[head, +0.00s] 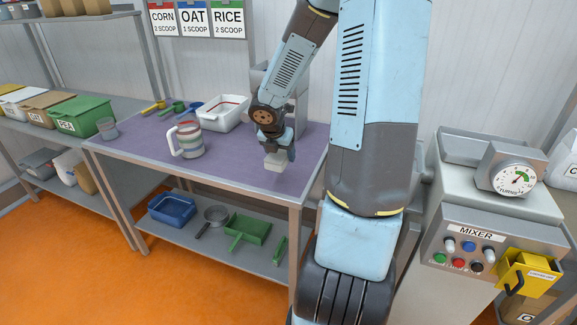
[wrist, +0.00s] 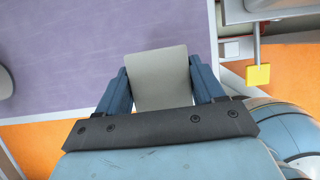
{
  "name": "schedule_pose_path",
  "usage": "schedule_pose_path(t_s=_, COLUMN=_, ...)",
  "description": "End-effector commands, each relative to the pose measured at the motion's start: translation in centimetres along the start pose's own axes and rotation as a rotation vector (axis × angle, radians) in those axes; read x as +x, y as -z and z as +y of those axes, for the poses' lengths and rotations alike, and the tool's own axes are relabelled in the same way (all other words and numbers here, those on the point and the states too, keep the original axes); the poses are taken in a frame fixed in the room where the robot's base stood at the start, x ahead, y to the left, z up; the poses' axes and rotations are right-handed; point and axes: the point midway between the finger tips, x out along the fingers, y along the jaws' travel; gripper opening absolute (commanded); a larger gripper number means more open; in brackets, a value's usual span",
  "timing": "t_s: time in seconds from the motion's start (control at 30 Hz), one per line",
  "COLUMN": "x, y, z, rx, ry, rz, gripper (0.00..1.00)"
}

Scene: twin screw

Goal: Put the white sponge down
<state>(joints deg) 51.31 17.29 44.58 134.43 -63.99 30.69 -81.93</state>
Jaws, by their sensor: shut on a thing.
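The white sponge (head: 276,162) is a pale block at the lower end of my gripper (head: 279,152), over the right part of the purple table top (head: 237,170). In the wrist view the sponge (wrist: 160,80) sits between the two blue fingers of my gripper (wrist: 160,88), which press on its two sides. The purple table top (wrist: 100,60) lies beyond it. I cannot tell whether the sponge's underside touches the table or is a little above it.
Scoops (head: 172,107) and a glass (head: 107,128) are further left. The table's front middle is clear. The mixer (head: 470,235) is at the right.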

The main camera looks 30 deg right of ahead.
Motion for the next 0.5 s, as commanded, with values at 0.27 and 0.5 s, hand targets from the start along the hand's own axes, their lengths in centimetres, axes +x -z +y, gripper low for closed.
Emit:
schedule_pose_path(t_s=0.27, x=4.0, y=-1.1, z=0.0, rx=0.0, ry=0.0, rz=0.003, gripper=0.39)
schedule_pose_path(t_s=0.5, x=5.6, y=-1.7, z=0.0, rx=0.002, ry=0.0, rz=0.001, gripper=0.39)
